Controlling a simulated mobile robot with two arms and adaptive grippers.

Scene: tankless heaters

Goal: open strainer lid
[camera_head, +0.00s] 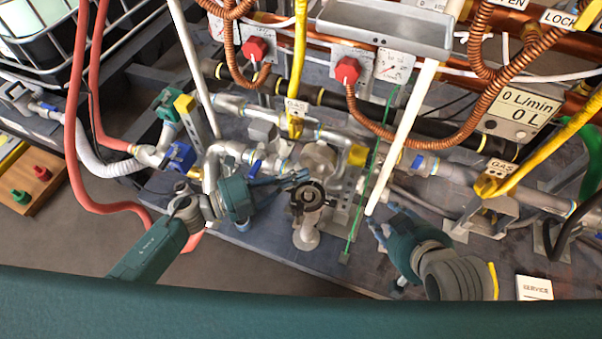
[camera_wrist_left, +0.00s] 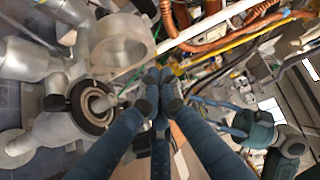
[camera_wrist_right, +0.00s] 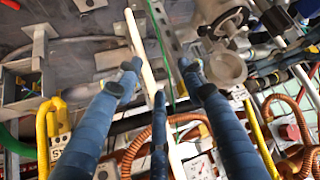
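The strainer (camera_head: 306,225) is a grey metal body with a black, lugged ring-shaped top (camera_head: 311,194), which I take for its lid area. In the left wrist view the black ring (camera_wrist_left: 95,105) has a grey centre and sits on the body. It also shows in the right wrist view (camera_wrist_right: 228,18). My left gripper (camera_head: 300,178) is beside and slightly behind the ring; its fingertips (camera_wrist_left: 162,85) are together with nothing visible between them. My right gripper (camera_head: 375,222) is right of the strainer, its fingers (camera_wrist_right: 158,78) spread apart. A white rod (camera_wrist_right: 140,50) passes by them; contact is unclear.
A grey round cylinder (camera_head: 318,158) stands just behind the strainer. A thin green line (camera_head: 357,215) runs between the strainer and my right gripper. The long white rod (camera_head: 405,130) slants down toward that gripper. Pipes, yellow hoses and copper coils crowd the back.

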